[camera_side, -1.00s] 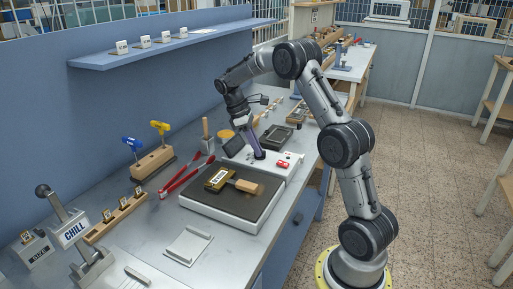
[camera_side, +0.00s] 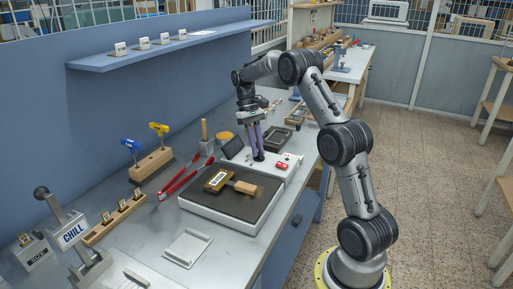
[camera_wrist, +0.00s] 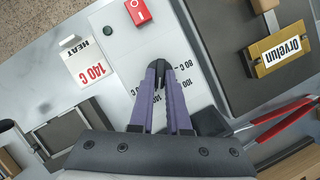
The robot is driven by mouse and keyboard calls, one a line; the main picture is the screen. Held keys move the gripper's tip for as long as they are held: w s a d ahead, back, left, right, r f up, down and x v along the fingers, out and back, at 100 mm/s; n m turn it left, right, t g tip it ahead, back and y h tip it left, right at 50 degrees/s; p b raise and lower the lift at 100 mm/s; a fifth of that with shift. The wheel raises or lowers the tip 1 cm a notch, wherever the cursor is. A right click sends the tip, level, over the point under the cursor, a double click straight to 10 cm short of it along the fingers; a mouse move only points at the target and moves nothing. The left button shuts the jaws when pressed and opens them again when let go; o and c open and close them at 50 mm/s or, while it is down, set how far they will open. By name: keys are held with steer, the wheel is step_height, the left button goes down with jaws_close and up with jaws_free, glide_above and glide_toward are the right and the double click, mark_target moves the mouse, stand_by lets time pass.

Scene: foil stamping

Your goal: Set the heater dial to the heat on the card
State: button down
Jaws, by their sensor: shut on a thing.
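The heater's white control box (camera_side: 268,176) stands behind the dark hot plate (camera_side: 240,205). Its black dial (camera_wrist: 157,66) is between the purple fingertips of my gripper (camera_wrist: 158,72), which are shut on it; in the side view my gripper (camera_side: 258,156) reaches down to the box from above. The fingers hide much of the dial, and I cannot tell where its pointer stands. Printed marks beside it include 80 C and 100; others are partly covered. The white card (camera_wrist: 88,66) reads HEAT 140 C in the wrist view.
A red switch (camera_wrist: 138,11) is close to the dial. A brass stamp with a wooden handle (camera_side: 219,181) lies on the plate. Red tongs (camera_side: 181,182) lie left of the plate. A dark tilted panel (camera_side: 233,147) stands close to my gripper.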

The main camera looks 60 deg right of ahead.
steer(key=shift+s+m, duration=0.1)
steer(key=shift+m, duration=0.5)
steer(key=shift+y, duration=0.3)
steer(key=c, duration=0.9)
jaws_free()
steer(key=shift+d, duration=0.1)
steer(key=v, duration=1.2)
steer(key=shift+s+r, duration=0.1)
steer(key=shift+s, duration=0.1)
